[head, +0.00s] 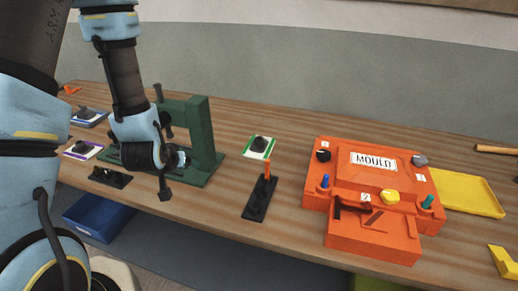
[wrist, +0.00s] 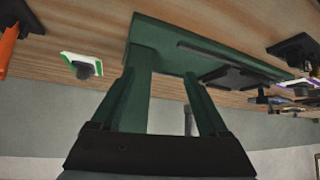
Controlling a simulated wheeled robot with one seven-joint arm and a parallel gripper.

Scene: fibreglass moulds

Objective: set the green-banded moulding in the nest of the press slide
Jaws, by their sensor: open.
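The green-banded moulding (head: 260,146) is a white plate with a green edge and a dark knob. It lies on the bench right of the green press (head: 201,135), and shows at left in the wrist view (wrist: 82,64). My gripper (head: 180,158) is in front of the press in the head view and partly hides it. In the wrist view my open gripper (wrist: 157,80) has nothing between its fingers, with the green press close beyond. A dark plate (wrist: 232,77) shows by the press there; I cannot tell whether it is the slide's nest.
A black base with an orange upright (head: 262,195) stands near the front edge. An orange MOULD box (head: 373,190) and yellow tray (head: 468,194) are at right. Purple-edged (head: 83,149) and blue-edged (head: 88,117) pieces lie at left. A blue bin (head: 98,216) sits below the bench.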

